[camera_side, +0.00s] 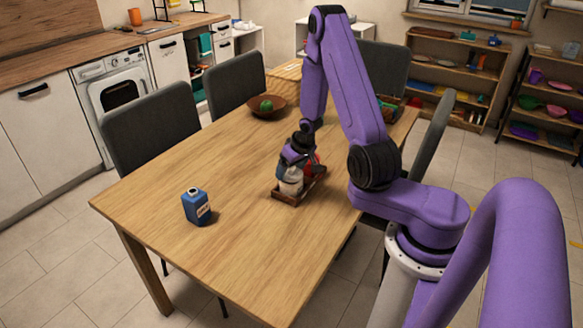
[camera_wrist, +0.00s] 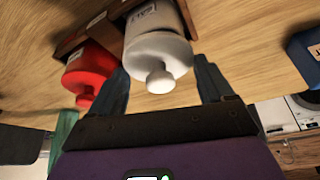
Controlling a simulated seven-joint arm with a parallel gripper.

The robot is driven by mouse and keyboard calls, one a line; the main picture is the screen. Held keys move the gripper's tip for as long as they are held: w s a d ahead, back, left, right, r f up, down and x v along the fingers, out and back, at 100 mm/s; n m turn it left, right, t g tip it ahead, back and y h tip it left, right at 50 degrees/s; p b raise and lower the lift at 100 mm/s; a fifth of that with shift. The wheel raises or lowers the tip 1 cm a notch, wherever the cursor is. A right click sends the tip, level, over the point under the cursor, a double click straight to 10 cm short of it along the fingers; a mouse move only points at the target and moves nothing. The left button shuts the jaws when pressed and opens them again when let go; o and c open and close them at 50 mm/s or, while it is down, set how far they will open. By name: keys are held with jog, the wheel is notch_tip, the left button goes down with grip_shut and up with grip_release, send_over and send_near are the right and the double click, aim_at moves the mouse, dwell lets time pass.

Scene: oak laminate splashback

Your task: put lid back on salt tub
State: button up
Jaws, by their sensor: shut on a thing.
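The white tub (camera_wrist: 152,18) bears a label that looks like "SALT", upside down in the wrist view. It stands in a small brown wooden tray (camera_wrist: 95,22), and shows in the side view (camera_side: 290,186) under my gripper. The white lid (camera_wrist: 158,48) with its round knob is at the tub's mouth, in line with it. I cannot tell whether it is fully seated. My gripper (camera_wrist: 160,70) has a finger on each side of the lid and is shut on it. In the side view my gripper (camera_side: 297,162) hides the lid.
A red tub (camera_wrist: 88,68) stands close beside the white one in the tray (camera_side: 288,200). A blue labelled tub (camera_side: 196,207) stands apart on the wooden table (camera_side: 235,170). A brown bowl (camera_side: 267,106) with a green fruit is farther back. The table's front is clear.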

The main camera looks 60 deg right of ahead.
dwell(0.4)
jog(key=o, duration=0.9)
jog(key=shift+r, duration=3.5)
grip_shut()
jog(key=shift+f, duration=0.15)
